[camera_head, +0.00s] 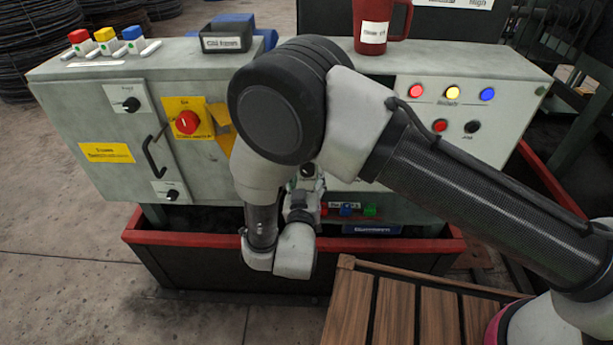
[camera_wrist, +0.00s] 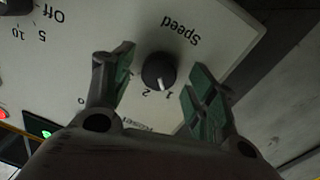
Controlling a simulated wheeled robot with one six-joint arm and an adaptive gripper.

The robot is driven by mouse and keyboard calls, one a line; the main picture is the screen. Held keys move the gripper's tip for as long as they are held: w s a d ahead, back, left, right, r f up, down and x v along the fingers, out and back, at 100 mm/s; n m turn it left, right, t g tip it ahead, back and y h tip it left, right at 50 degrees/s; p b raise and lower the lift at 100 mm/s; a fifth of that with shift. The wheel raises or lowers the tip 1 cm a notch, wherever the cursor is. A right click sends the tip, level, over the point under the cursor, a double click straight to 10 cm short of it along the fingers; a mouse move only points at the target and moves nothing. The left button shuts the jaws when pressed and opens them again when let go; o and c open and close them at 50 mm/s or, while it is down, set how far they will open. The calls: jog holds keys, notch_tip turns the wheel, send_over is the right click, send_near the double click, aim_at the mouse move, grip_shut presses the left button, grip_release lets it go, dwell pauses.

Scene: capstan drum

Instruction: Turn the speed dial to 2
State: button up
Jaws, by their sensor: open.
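The speed dial (camera_wrist: 159,70) is a round black knob with a white pointer mark, on a pale panel (camera_wrist: 215,22). The word "Speed" reads upside down above it in the wrist view. Its pointer faces down in the picture, toward the printed 1 and 2, and looks nearer the 1. My gripper (camera_wrist: 160,62) is open, with one green-padded finger on each side of the dial and a visible gap to the knob on both sides. In the head view my arm hides most of the gripper and the dial area.
Another knob (camera_wrist: 14,5) marked "Off", 5 and 10 sits at the wrist view's upper left. In the head view, a red mug (camera_head: 378,25) and a grey bin (camera_head: 226,38) stand on top. A red rotary switch (camera_head: 187,122) is at left, coloured lamps (camera_head: 452,92) at right, a wooden slatted platform (camera_head: 385,310) in front.

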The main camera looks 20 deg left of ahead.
jog(key=shift+w, duration=0.15)
jog(key=c, duration=1)
jog(key=shift+c, duration=0.2)
jog(key=m, duration=0.4)
jog(key=shift+m, duration=0.3)
jog(key=shift+m+g, duration=0.3)
jog(key=shift+m, duration=1.6)
